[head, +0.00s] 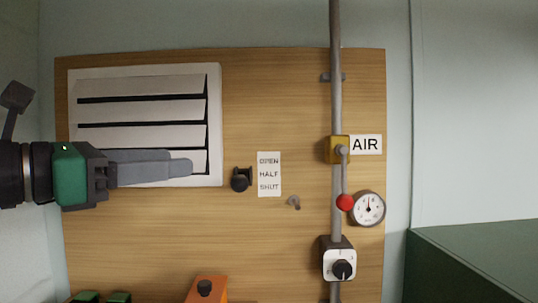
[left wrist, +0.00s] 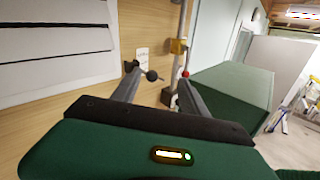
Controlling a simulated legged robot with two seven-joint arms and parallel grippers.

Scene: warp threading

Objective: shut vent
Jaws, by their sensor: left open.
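The vent (head: 140,108) is a white louvred panel at the left of the wooden board, with dark gaps between its slats. A black lever knob (head: 241,182) sticks out just right of the vent, beside the OPEN/HALF/SHUT label (head: 269,174). The knob is roughly level with HALF to SHUT; its exact setting I cannot tell. My left gripper (head: 182,162) is open and empty in front of the vent's lower part, its tips left of the knob. My right gripper is out of view.
Right of the label run a grey vertical pipe (head: 336,105), a yellow valve with a red-knobbed handle (head: 345,202), a gauge (head: 368,208) and a dial box (head: 340,263). An orange box (head: 207,290) is below. A green cabinet (head: 470,260) stands at right.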

